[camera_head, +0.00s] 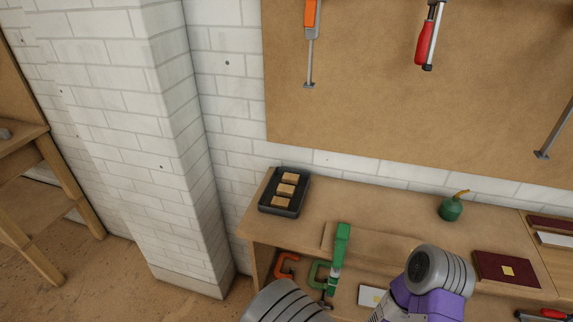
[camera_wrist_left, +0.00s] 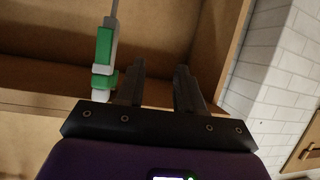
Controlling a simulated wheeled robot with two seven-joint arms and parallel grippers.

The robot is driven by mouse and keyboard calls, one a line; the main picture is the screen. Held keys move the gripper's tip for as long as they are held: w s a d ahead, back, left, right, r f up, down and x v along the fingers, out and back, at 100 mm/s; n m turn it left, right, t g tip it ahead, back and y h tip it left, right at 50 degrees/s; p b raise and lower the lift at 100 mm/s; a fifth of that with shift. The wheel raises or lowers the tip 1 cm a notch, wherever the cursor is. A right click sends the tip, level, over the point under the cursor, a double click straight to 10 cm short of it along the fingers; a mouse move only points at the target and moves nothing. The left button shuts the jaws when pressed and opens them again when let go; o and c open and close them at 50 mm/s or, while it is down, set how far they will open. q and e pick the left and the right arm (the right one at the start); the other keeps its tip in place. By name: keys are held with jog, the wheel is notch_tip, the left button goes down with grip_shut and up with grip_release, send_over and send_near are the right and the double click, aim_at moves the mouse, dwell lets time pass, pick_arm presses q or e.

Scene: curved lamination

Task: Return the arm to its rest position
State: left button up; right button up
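My left gripper (camera_wrist_left: 160,88) shows in the left wrist view with its two dark fingers apart and nothing between them. A green clamp (camera_wrist_left: 104,48) appears just left of the fingers, near the edge of a wooden shelf or bench. In the head view, a green-handled clamp (camera_head: 341,245) stands upright at the bench's front. Grey and purple links of mine show at the bottom of the head view. The fingers of neither gripper show there, and my right gripper is in neither view.
The wooden bench (camera_head: 390,208) carries a black tray (camera_head: 264,208) with wooden blocks, a green oil can (camera_head: 451,208) and a dark red book-like item (camera_head: 500,268). Orange (camera_head: 285,265) and green (camera_head: 316,275) C-clamps sit below the bench top. Tools hang on the board (camera_head: 365,110).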

pick_arm(q)
jog(key=s+a+f+n+g+y+p, duration=0.1)
jog(key=s+a+f+n+g+p, duration=0.15)
jog(key=a+f+g, duration=0.55)
jog(key=s+a+f+n+g+h+p, duration=0.1)
jog(key=s+a+f+g+h+p, duration=0.1)
jog(key=s+a, duration=0.4)
jog(key=s+f+g+p, duration=0.1)
jog(key=s+g, duration=0.1)
jog(key=s, duration=0.2)
jog(key=shift+s+f+n+g+h, duration=0.15)
jog(key=shift+n+g+h, duration=0.2)
jog(key=shift+g+h, duration=0.05)
